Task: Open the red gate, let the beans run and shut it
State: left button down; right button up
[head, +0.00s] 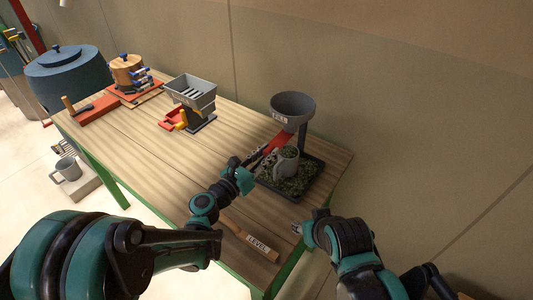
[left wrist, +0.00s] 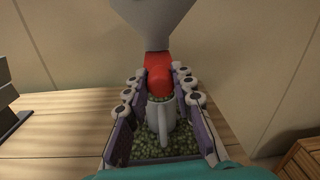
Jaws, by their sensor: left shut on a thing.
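The red gate (head: 280,143) sits under the grey funnel (head: 293,105) marked FILL. My left gripper (head: 266,158) is shut on the red gate, with a finger on each side of it in the left wrist view (left wrist: 158,78). A light grey mug (head: 286,163) stands below the gate, with green beans (left wrist: 160,99) at its mouth. More green beans lie around the mug in a dark tray (head: 312,192). A falling stream and the gate's exact position cannot be made out. My right gripper (head: 298,229) is in front of the table edge, away from the gate; its fingers are too small to read.
A wooden bar marked LEVEL (head: 258,243) lies at the table's front edge. A grey hopper (head: 191,92) with red and yellow parts, a wooden grinder-like device (head: 127,72) and a blue lidded drum (head: 68,78) stand left. The wooden table's (head: 160,160) middle is clear. A wall rises behind.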

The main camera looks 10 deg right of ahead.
aim_at(273, 147)
pick_arm(q)
jog(key=x, duration=0.3)
jog(key=shift+w, duration=0.1)
jog(key=shift+a, duration=0.1)
jog(key=c, duration=1.3)
grip_release()
jog(key=shift+o, duration=0.2)
jog(key=shift+s+a, duration=0.15)
jog(key=shift+s, duration=0.05)
jog(key=v, duration=1.1)
jog(key=shift+s+a, duration=0.25)
jog(key=shift+s, duration=0.05)
